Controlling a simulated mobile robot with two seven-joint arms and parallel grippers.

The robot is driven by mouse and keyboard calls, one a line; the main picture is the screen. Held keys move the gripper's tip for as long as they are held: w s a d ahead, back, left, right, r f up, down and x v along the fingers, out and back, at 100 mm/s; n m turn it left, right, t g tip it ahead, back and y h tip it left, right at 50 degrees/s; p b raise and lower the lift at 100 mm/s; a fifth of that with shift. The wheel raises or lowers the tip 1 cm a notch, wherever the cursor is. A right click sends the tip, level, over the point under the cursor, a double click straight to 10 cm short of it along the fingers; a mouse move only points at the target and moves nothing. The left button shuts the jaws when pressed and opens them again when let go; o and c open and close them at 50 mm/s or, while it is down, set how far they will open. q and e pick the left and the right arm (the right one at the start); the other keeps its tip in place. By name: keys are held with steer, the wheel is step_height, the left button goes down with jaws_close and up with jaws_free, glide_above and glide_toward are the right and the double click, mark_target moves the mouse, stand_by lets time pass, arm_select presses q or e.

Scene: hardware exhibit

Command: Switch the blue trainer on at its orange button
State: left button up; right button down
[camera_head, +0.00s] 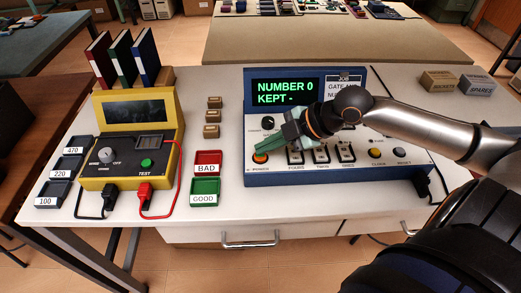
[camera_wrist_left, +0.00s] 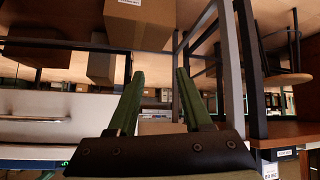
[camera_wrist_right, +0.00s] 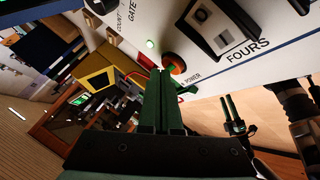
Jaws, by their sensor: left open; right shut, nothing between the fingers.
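The blue trainer (camera_head: 310,178) stands on the white bench, with a white panel and a lit display (camera_head: 285,92) reading "NUMBER 0 KEPT -". Its orange button (camera_head: 260,158) is at the panel's lower left, and it also shows in the right wrist view (camera_wrist_right: 177,66), beside the word POWER. A small green lamp (camera_wrist_right: 150,44) glows near it. My right gripper (camera_head: 261,150) is shut and empty, its green fingertips right at the button; I cannot tell whether they touch it. My left gripper (camera_wrist_left: 158,74) is open and empty, away from the trainer; the head view does not show it.
A yellow tester (camera_head: 130,135) with red and black leads stands to the left. Red BAD (camera_head: 208,160) and green GOOD (camera_head: 205,190) trays lie between it and the trainer. The bench front before the trainer is clear.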

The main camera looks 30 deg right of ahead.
mark_target(266, 156)
arm_select(q)
steer(key=shift+w+r, duration=0.3)
steer(key=shift+r, duration=0.1)
arm_select(e)
steer(key=shift+r, duration=0.15)
step_height(266, 156, up, 5)
steer(key=p, duration=0.5)
steer(key=shift+p, duration=0.35)
steer(key=shift+r+p, duration=0.55)
steer(key=shift+p, duration=0.15)
arm_select(q)
steer(key=shift+n+y, duration=0.4)
steer(key=shift+y, duration=0.1)
steer(key=a+r, duration=0.1)
steer(key=s+a+r, duration=0.2)
steer(key=shift+a+r, duration=0.3)
steer(key=shift+r, duration=0.05)
steer(key=shift+f, duration=0.15)
